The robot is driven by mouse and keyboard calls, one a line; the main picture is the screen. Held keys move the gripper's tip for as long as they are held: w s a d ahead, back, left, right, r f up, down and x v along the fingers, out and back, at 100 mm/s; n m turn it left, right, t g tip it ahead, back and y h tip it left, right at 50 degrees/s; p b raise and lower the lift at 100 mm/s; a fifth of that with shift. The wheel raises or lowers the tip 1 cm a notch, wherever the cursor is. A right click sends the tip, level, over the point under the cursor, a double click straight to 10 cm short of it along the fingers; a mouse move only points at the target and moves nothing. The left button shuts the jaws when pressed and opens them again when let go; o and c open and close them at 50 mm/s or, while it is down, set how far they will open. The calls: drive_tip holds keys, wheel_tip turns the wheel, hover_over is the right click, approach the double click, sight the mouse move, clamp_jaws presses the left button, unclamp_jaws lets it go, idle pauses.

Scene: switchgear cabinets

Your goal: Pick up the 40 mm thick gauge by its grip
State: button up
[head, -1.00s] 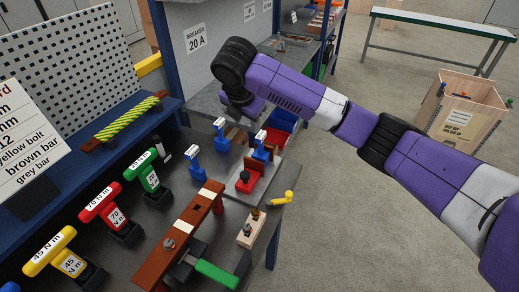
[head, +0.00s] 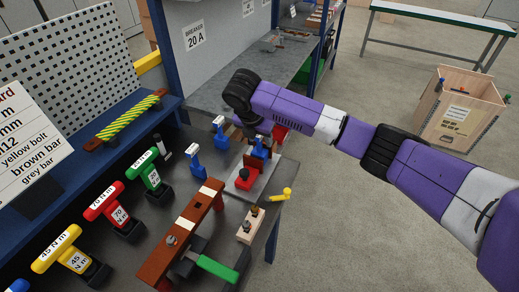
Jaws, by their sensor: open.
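Several blue-gripped gauges with small white labels stand on the dark bench: one at the left (head: 194,160), one further back (head: 219,132), and one at the grey plate with the red clamp (head: 261,150). The labels are too small to read, so I cannot tell which gauge is 40 mm thick. My gripper (head: 259,128) points down from the dark wrist, just above and behind the gauge at the plate. Its fingers are small and partly hidden by the wrist. It is open, and I see nothing held in it.
A red clamp (head: 243,180) sits on the grey plate. Yellow, red and green torque tools (head: 149,171) stand at the left. A wooden block with bolts (head: 250,226) and a yellow bolt (head: 285,195) are nearby.

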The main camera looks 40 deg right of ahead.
drive_tip(key=shift+d+f, duration=0.1)
drive_tip(key=shift+f, duration=0.05)
clamp_jaws()
idle(1.4)
